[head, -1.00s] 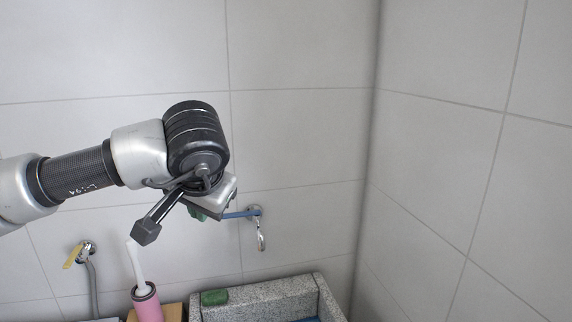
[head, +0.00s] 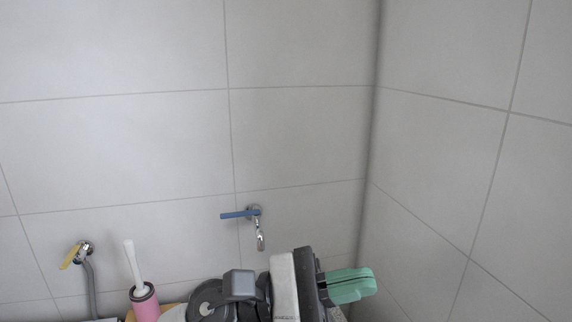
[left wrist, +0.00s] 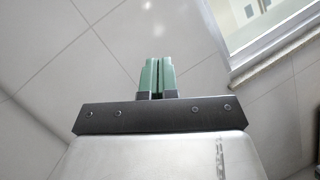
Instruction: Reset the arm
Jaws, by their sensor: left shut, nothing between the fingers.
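My left gripper (head: 350,285) is low in the head view, with green fingers that point to the right toward the corner of the walls. In the left wrist view its green fingers (left wrist: 157,76) lie side by side, shut with nothing between them. Part of my left arm shows along the bottom edge of the head view. My right gripper is not in either view.
A wall tap with a blue handle (head: 240,214) is on the back wall, above my arm. A yellow-handled valve (head: 72,256) with a grey hose is at the left. A pink brush holder (head: 146,306) with a white brush stands beside my arm. My arm hides most of the stone sink.

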